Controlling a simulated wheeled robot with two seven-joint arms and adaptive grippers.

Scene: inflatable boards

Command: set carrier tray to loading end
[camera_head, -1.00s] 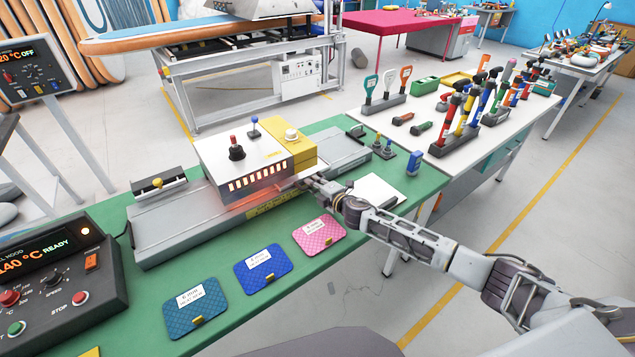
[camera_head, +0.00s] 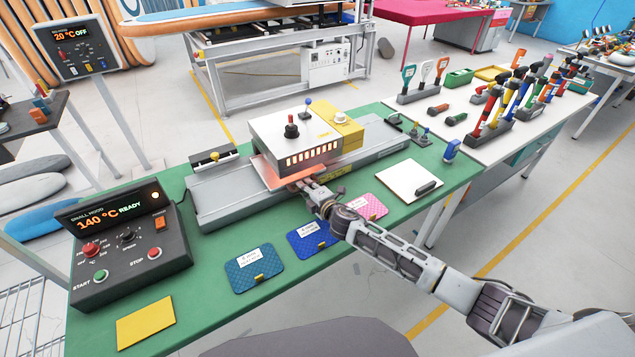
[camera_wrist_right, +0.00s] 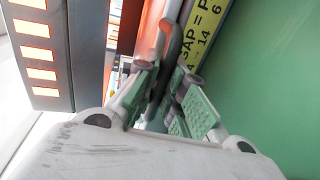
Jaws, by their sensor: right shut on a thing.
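The carrier tray (camera_head: 264,172) appears as a flat, orange-lit plate under the front left of the white heating hood (camera_head: 290,130). It lies low over the grey rail bed (camera_head: 228,192), and most of it is hidden by the hood. My right gripper (camera_head: 304,186) is at the bed's front edge, just below the hood's lit slots. In the right wrist view its fingers (camera_wrist_right: 165,88) are shut on a dark grey handle (camera_wrist_right: 170,45), which looks like the tray's. The handle's join to the tray is hidden. My left gripper is not in view.
A yellow scale label (camera_wrist_right: 203,35) lies beside the fingers. Blue and pink pads (camera_head: 254,270) lie in front of the bed on the green bench (camera_head: 215,305). A control box (camera_head: 130,245) reading 140 °C READY stands left.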

